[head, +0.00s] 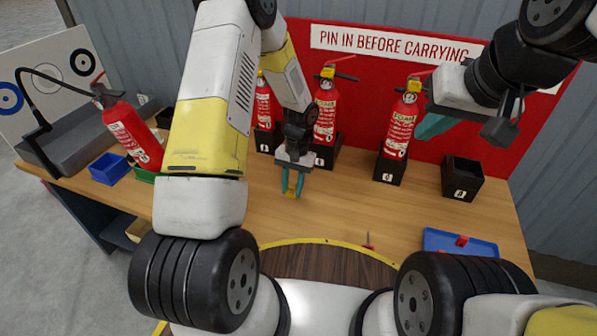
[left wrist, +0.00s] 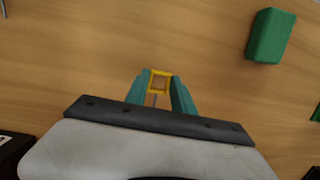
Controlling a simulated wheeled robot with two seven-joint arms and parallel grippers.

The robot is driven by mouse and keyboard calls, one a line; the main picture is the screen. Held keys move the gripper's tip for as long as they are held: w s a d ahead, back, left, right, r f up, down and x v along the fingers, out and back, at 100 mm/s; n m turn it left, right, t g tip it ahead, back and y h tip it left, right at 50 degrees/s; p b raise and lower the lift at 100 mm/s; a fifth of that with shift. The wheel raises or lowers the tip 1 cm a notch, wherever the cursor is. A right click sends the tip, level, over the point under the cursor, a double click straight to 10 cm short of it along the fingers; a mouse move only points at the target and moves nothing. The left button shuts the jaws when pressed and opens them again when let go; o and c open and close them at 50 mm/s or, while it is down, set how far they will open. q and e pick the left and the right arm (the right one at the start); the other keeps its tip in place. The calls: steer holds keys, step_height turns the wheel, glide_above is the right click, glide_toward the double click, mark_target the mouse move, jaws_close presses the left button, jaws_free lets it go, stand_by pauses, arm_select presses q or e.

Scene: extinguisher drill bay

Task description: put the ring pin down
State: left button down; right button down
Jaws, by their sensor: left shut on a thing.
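My left gripper (head: 291,192) is over the middle of the wooden table, pointing down. Its teal fingers are shut on the yellow ring pin (left wrist: 160,73). In the left wrist view the pin's squarish yellow ring shows at the fingertips (left wrist: 164,92), with a thin grey shaft between the fingers. I cannot tell whether the pin touches the table. My right gripper (head: 434,125) is at the upper right, in front of the red board, its teal fingers seen side-on; its opening is unclear.
Several red extinguishers, one of them (head: 399,125), stand in black holders before the red board (head: 450,70). Another extinguisher (head: 132,132) leans at the left by a blue bin (head: 108,170). An empty black holder (head: 462,180) and a blue tray (head: 440,239) are at the right.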

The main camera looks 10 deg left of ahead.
arm_select(q)
steer(key=shift+f, duration=1.3)
steer(key=shift+f, duration=0.1)
steer(key=c, duration=1.1)
jaws_free()
steer(key=shift+o, duration=0.2)
step_height(320, 180, up, 24)
steer(key=t, duration=0.2)
steer(key=s+a+r+n+t+h, duration=0.1)
steer(key=s+r+t, duration=0.5)
steer(key=s+r, duration=0.9)
steer(key=s+a+h, duration=0.1)
steer(key=s+h, duration=0.1)
steer(key=s, duration=0.2)
steer(key=shift+s+a+r+n, duration=0.25)
steer(key=shift+r+n, duration=0.05)
steer(key=shift+r, duration=0.1)
